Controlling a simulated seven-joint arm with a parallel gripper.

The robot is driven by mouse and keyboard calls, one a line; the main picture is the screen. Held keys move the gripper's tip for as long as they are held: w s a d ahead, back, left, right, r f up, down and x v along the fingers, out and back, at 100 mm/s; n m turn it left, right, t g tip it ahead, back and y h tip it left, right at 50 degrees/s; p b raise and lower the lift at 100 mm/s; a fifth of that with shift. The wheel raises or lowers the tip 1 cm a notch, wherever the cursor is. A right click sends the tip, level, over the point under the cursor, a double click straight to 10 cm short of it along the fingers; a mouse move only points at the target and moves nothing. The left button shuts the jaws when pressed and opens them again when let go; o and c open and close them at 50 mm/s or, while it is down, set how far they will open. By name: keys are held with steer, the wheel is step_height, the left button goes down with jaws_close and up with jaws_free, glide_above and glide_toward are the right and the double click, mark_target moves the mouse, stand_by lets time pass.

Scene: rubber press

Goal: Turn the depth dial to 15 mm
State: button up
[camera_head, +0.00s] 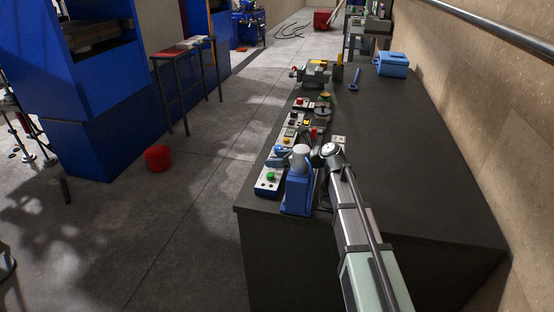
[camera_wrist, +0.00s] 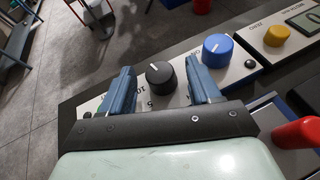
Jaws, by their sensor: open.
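In the wrist view, a black dial (camera_wrist: 160,76) with a white pointer line sits on a pale control panel. My gripper (camera_wrist: 159,65) is open, its two blue fingers on either side of this dial; touching cannot be told. The pointer aims up and left in the picture. Lettering by the dial is partly hidden by the hand, so I cannot read a depth scale or name. A blue dial (camera_wrist: 217,50) with a white pointer stands just right of the right finger. In the head view my fingertips cannot be made out.
A yellow knob (camera_wrist: 277,36) and a display (camera_wrist: 304,21) lie further right. A red knob (camera_wrist: 297,132) is at lower right. In the head view the row of panels runs along the left edge of the dark bench (camera_head: 395,160); the bench's right side is mostly clear to the wall.

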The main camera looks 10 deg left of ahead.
steer(key=shift+w+a+f, duration=0.1)
steer(key=shift+a, duration=0.15)
steer(key=c, duration=1)
steer(key=shift+w+n+g, duration=0.15)
steer(key=shift+n+g, duration=0.15)
steer(key=shift+g, duration=0.1)
steer(key=shift+c, duration=0.2)
steer(key=o, duration=1)
steer(key=shift+o, duration=0.2)
steer(key=shift+d, duration=0.1)
